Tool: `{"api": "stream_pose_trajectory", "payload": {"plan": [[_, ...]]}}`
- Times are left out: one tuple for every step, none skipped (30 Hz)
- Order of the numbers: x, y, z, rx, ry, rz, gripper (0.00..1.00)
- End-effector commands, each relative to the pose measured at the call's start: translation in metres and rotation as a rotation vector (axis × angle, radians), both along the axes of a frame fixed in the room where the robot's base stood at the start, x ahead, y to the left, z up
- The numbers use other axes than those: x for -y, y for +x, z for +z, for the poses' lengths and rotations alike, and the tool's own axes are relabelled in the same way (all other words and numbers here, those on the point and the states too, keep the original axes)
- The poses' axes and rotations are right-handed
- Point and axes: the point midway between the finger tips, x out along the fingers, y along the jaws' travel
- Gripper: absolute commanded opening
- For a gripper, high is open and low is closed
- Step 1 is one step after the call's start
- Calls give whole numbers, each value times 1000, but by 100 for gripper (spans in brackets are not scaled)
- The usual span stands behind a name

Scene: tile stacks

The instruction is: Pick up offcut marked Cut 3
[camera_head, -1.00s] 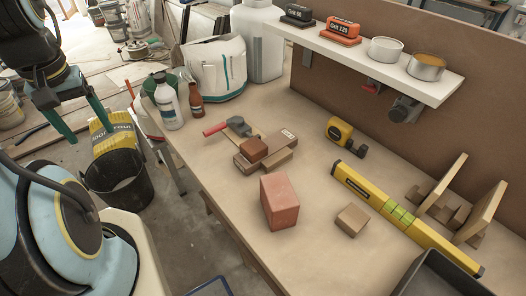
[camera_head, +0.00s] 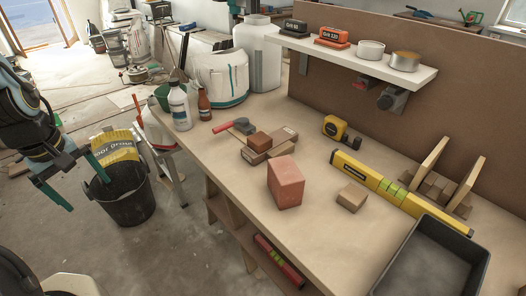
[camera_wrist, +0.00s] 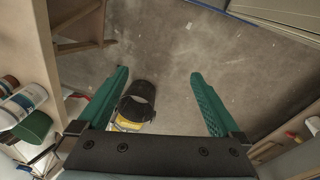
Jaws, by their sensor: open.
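Several wooden offcuts lie on the workbench (camera_head: 243,189) in the head view. A flat offcut with a small label (camera_head: 284,134) lies beside a reddish-brown block (camera_head: 259,142), which sits on other wood. A small plain block (camera_head: 352,197) lies alone right of a red brick (camera_head: 285,182). I cannot read "Cut 3" on any piece. My gripper (camera_head: 72,182) is open and empty at the left, off the bench and near the black bucket. The wrist view shows its teal fingers (camera_wrist: 160,75) wide apart over the floor, with nothing between them.
A yellow level (camera_head: 385,187), a tape measure (camera_head: 337,129) and a grey tray (camera_head: 435,262) lie on the bench. Bottles (camera_head: 180,108) stand at its far left. A shelf (camera_head: 350,62) overhangs the back. A black bucket (camera_head: 123,204) stands on the floor left of the bench.

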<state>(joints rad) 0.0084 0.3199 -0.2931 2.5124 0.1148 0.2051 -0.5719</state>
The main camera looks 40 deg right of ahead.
Motion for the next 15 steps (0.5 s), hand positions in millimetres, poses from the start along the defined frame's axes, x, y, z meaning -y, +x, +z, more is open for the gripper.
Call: {"api": "stream_pose_trajectory", "payload": {"plan": [[9,-1,-15,-15,-19,23,100],[14,-2,-21,-20,-31,39,100],[22,-2,-30,-30,-50,63,100],[28,-3,-36,-37,-66,81,100],[35,-4,-44,-47,-83,102,100],[46,-5,-54,-60,-110,133,100],[55,-7,-62,-74,-133,158,100],[65,-9,-70,-90,-160,188,100],[81,-13,-82,-115,-199,230,100],[94,-16,-91,-138,-234,268,100],[108,-20,-100,-166,-272,309,100],[128,-24,-110,-206,-326,368,100],[143,-28,-116,-239,-369,415,100],[159,-32,-120,-277,-413,460,100],[179,-38,-125,-330,-471,526,100]]}}
